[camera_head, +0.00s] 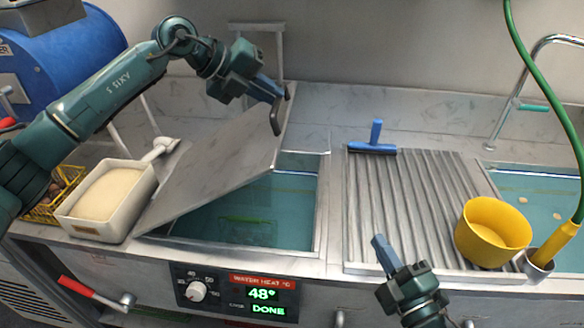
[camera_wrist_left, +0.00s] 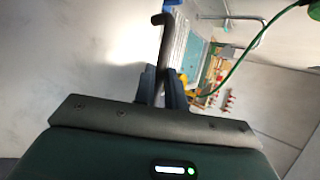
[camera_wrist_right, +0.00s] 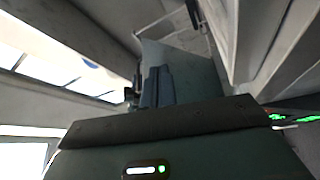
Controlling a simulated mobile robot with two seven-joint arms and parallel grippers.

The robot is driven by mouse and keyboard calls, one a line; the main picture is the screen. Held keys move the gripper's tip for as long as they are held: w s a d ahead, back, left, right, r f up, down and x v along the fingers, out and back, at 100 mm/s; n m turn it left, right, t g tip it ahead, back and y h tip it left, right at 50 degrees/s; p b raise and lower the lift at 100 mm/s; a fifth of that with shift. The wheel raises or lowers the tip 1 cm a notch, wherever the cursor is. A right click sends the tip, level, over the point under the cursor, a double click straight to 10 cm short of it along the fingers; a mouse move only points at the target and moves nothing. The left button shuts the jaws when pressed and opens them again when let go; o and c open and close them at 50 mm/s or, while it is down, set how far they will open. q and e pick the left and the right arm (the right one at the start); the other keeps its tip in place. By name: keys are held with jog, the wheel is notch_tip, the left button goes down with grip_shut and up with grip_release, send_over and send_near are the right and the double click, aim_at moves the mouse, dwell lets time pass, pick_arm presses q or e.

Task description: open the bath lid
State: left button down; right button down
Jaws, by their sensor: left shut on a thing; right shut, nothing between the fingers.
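The bath lid (camera_head: 205,170) is a grey metal plate standing tilted over the bath, its right side raised and its lower left edge near the counter by the white tub. Teal water in the bath (camera_head: 270,205) shows below and right of it. My left gripper (camera_head: 272,92) is shut on the dark lid handle (camera_head: 277,118) at the raised edge. In the left wrist view the handle (camera_wrist_left: 168,45) runs between the fingers (camera_wrist_left: 162,85). My right gripper (camera_head: 380,250) is shut and empty, low in front of the ribbed board; its fingers (camera_wrist_right: 157,88) also show in the right wrist view.
A white tub (camera_head: 75,222) of pale grains stands left of the lid, by a yellow basket (camera_head: 68,180). Right of the bath is a ribbed draining board (camera_head: 400,200) with a blue squeegee (camera_head: 373,147) and yellow bucket (camera_head: 485,245). The front panel display (camera_head: 262,294) reads 48° and DONE.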

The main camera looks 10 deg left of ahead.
jog(key=w+a+r+n+g+y, duration=0.15)
jog(key=r+n+g+y, duration=0.35)
jog(key=n, duration=0.6)
jog(key=w+a+r+n+g+y, duration=0.1)
jog(key=a+n+g+y, duration=0.1)
jog(key=n+g, duration=0.65)
jog(key=w+a+r+n+g+y, duration=0.1)
jog(key=a+r+n+g+y, duration=0.2)
jog(key=n, duration=1.1)
jog(key=a+r+g, duration=0.1)
jog(key=a+r, duration=0.4)
jog(key=a, duration=0.5)
jog(key=shift+s+a+y, duration=0.2)
jog(key=shift+a+y, duration=0.2)
jog(key=shift+r, duration=0.15)
